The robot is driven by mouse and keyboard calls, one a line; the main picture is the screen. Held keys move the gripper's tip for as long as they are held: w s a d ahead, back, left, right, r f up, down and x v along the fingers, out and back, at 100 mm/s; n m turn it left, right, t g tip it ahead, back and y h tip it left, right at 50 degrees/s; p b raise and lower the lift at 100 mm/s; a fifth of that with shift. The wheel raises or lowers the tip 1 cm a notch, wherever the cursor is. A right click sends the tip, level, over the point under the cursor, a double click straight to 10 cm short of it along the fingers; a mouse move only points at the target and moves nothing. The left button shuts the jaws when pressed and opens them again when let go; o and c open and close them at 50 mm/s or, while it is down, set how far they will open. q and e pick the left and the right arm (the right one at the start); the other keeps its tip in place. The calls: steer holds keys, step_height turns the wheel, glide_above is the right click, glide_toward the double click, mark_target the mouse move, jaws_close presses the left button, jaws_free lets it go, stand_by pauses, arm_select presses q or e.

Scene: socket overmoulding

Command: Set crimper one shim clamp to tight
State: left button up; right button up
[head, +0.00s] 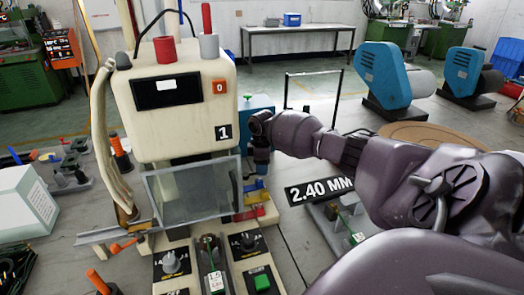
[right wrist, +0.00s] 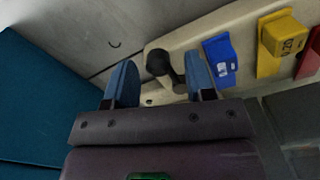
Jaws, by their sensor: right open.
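Crimper one (head: 175,105) is the cream machine marked 1 in the head view. A black lever with a round knob (right wrist: 158,62), which looks like the shim clamp, stands on its cream side base in the right wrist view. My right gripper (head: 262,170) points down beside the machine's right side. In the right wrist view its two blue fingers (right wrist: 161,80) are open, with the black lever between them. I cannot tell whether they touch it. The clamp is not clear in the head view. My left gripper is not in view.
A blue shim block (right wrist: 221,60), a yellow one (right wrist: 281,44) and a red one (right wrist: 309,55) stand in a row beside the lever. A clear guard (head: 195,190) covers the crimper's front. A 2.40 MM sign (head: 320,189) is to the right.

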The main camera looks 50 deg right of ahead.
step_height(320, 180, up, 11)
steer(key=p, duration=0.1)
steer(key=shift+p, duration=0.4)
steer(key=shift+f, duration=0.1)
stand_by(0.4)
